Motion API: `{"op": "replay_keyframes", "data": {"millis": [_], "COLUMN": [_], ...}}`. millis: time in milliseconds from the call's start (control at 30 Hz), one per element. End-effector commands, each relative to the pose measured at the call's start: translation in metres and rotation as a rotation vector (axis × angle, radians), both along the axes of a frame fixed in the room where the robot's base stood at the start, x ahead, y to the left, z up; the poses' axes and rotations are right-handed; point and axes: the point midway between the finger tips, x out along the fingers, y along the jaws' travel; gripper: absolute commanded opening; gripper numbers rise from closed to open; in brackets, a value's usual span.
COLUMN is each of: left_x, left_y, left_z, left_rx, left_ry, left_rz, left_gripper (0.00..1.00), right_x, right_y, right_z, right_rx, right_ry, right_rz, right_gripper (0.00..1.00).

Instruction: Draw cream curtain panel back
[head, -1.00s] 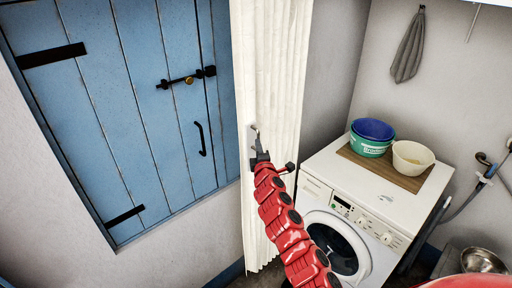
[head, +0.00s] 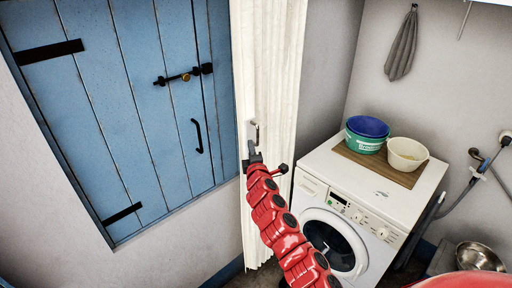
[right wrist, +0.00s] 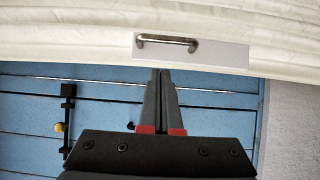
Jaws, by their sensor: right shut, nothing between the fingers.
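The cream curtain panel (head: 276,75) hangs in vertical folds between the blue door and the washing machine. A metal bar handle (head: 254,132) on a pale plate sits on its left part; the handle also shows in the right wrist view (right wrist: 168,40). My right gripper (head: 251,150) is just below and left of the handle in the head view. In the right wrist view its fingertips (right wrist: 160,74) are together and empty, close to the plate's edge, with the handle beyond them. I cannot tell whether they touch the plate. My left gripper is not in view.
The blue plank door (head: 110,100) with black bolt and pull is on the left. A white washing machine (head: 405,200) stands at right, with a board (head: 402,177), blue and green tubs (head: 366,140) and a cream bowl (head: 407,155) on top. A grey cloth (head: 402,45) hangs behind.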

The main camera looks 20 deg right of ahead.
Motion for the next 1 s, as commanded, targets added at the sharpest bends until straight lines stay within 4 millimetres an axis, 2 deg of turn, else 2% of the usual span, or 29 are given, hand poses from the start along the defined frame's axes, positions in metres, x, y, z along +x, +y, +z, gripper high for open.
{"op": "replay_keyframes", "data": {"millis": [600,800,1000], "left_x": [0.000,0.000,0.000], "left_y": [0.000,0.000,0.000], "left_z": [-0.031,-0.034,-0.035], "left_rx": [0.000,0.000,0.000], "left_ry": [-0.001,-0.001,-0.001], "left_rz": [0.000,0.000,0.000], "left_gripper": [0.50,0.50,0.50], "right_x": [-0.077,-0.088,-0.090], "right_y": [0.017,0.021,0.024], "right_z": [-0.003,-0.002,-0.003], "right_rx": [-0.003,-0.004,0.003], "right_ry": [0.003,0.002,0.000], "right_rz": [0.000,0.002,0.010], "right_gripper": [0.00,0.00,0.00]}}
